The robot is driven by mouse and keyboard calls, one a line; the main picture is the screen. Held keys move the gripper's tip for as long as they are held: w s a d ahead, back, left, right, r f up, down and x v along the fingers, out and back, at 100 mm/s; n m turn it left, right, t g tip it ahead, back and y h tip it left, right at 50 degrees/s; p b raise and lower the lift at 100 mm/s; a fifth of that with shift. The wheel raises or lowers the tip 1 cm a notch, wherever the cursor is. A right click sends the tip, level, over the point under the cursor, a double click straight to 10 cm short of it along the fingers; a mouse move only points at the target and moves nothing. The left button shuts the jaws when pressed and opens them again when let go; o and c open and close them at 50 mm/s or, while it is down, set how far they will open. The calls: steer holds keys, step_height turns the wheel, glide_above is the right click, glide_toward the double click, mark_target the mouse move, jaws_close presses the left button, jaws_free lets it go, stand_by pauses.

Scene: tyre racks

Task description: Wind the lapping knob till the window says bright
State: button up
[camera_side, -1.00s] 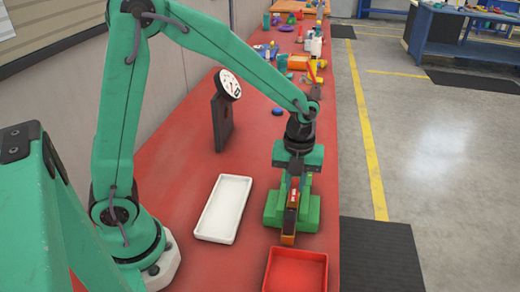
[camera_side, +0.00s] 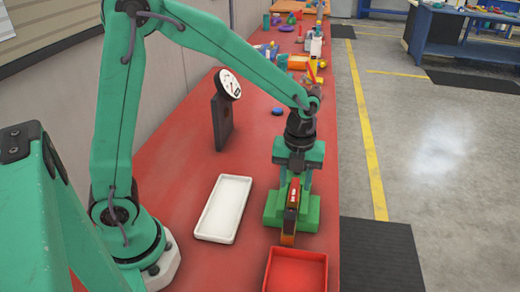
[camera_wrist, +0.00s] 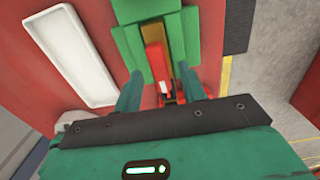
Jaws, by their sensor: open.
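A green device (camera_side: 310,215) stands on the red bench under my gripper (camera_side: 292,182). A narrow red and orange part (camera_side: 289,225) sticks out of its front. In the wrist view, the green body (camera_wrist: 132,46) has this red part (camera_wrist: 155,60) down its middle. My gripper (camera_wrist: 160,75) is open, with one teal finger on each side of the red part. I cannot tell whether the fingers touch it. No knob stands out clearly from the device, and I can read no word in a window on it.
A white tray (camera_side: 205,233) lies left of the device and a red tray (camera_side: 297,287) in front of it. A white-faced dial (camera_side: 230,84) on a black stand (camera_side: 222,125) rises behind. A small blue cap (camera_side: 277,111) and clutter lie farther back.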

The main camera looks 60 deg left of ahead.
mark_target(294, 186)
steer(key=shift+r, duration=3.45)
steer(key=shift+s, duration=0.1)
steer(key=shift+s+a+r+n, duration=0.25)
steer(key=shift+r+n, duration=0.15)
steer(key=shift+n, duration=0.2)
steer(key=s+a+r+n+t, duration=0.2)
steer(key=s+n, duration=0.5)
steer(key=n, duration=0.6)
steer(key=s+a+r+n+t, duration=0.3)
steer(key=s+n, duration=0.4)
steer(key=n, duration=0.5)
steer(key=shift+s+a+r+n+t, duration=0.35)
steer(key=shift+a+r, duration=0.25)
steer(key=shift+a, duration=0.35)
